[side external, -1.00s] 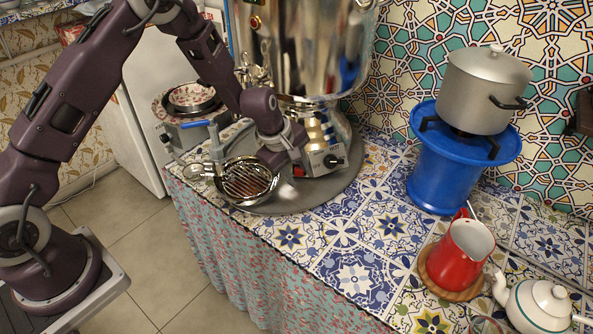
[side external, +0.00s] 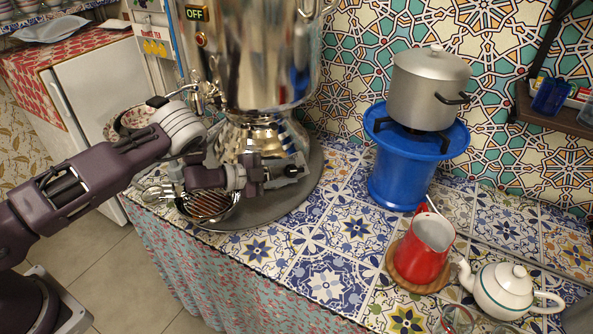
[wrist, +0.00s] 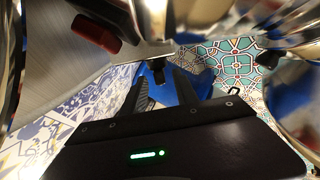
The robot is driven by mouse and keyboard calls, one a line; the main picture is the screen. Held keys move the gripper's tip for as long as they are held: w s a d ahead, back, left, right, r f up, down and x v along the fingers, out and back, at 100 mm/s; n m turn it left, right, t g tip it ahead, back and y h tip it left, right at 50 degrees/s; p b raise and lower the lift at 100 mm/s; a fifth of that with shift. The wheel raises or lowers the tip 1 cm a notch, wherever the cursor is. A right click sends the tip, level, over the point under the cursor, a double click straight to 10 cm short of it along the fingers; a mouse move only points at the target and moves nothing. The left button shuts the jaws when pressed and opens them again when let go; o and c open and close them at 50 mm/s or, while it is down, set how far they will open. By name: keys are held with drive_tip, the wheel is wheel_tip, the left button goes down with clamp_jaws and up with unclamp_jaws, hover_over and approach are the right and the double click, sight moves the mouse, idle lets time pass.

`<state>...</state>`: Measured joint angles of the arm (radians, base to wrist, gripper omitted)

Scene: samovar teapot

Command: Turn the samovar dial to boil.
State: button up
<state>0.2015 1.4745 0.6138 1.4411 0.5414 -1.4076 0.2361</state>
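The large shiny samovar (side external: 262,60) stands on a round grey tray (side external: 290,210). A small display (side external: 197,13) on its upper front reads OFF. In the wrist view, the black dial (wrist: 158,68) sticks out of the metal control box (wrist: 75,70) at the samovar's base. My gripper (side external: 293,168) is low in front of the base and hides most of the box and dial in the side view. In the wrist view, my gripper's fingers (wrist: 157,78) are apart, with the dial seen between their tips. I cannot tell whether they touch it.
A red switch (wrist: 95,33) sits beside the dial. A metal strainer bowl (side external: 212,207) is below my arm. A blue stove (side external: 405,170) with a grey pot (side external: 428,90), a red jug (side external: 422,248) and a white teapot (side external: 503,290) stand right. The tiled counter (side external: 310,245) in front is clear.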

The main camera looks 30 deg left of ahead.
sight(289, 169)
drive_tip(key=x, duration=0.3)
drive_tip(key=shift+w, duration=0.15)
clamp_jaws()
drive_tip(key=shift+r+m+g, duration=0.15)
drive_tip(key=shift+m+g, duration=0.15)
drive_tip(key=shift+g, duration=0.3)
drive_tip(key=shift+m+g+h, duration=0.3)
drive_tip(key=shift+m+g, duration=0.2)
drive_tip(key=shift+g, duration=0.6)
